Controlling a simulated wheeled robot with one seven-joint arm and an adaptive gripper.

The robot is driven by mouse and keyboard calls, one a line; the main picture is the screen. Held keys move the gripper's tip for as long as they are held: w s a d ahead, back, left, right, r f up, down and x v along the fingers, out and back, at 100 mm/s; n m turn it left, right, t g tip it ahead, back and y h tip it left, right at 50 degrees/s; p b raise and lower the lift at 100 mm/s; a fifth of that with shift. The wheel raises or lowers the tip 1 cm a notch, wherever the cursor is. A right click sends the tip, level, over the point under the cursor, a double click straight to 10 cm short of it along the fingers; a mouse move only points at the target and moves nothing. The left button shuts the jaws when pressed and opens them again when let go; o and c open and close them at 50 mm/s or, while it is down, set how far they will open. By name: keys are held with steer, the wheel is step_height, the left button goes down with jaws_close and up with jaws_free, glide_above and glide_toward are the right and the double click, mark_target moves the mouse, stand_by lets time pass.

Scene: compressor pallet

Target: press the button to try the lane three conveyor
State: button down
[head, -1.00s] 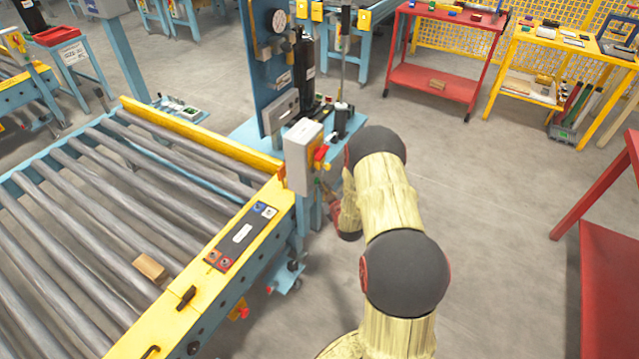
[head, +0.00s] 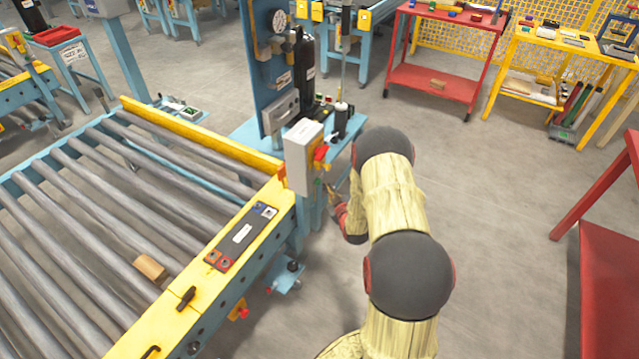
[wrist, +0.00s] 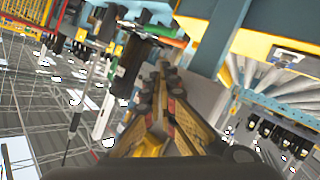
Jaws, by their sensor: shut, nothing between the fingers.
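A grey control box (head: 300,160) stands at the far right corner of the yellow-edged roller conveyor (head: 262,222). A red and orange switch (head: 321,153) shows on its right side. A small green spot, perhaps a button, shows lower on that side, but it is too small to tell. My gripper (head: 328,187) is just right of and below the box, its tips close to that side; I cannot tell whether they touch it. In the wrist view my gripper (wrist: 168,72) has its fingers together with nothing between them. No button is clear there.
A blue panel with a gauge and black cylinder (head: 307,60) stands behind the box. A red cart (head: 435,75) and yellow table (head: 555,60) stand at the back right.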

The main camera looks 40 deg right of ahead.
steer(key=s, duration=0.1)
steer(key=s+d, duration=0.1)
steer(key=s, duration=0.2)
steer(key=shift+s+d, duration=0.2)
steer(key=shift+d, duration=0.2)
stand_by(0.6)
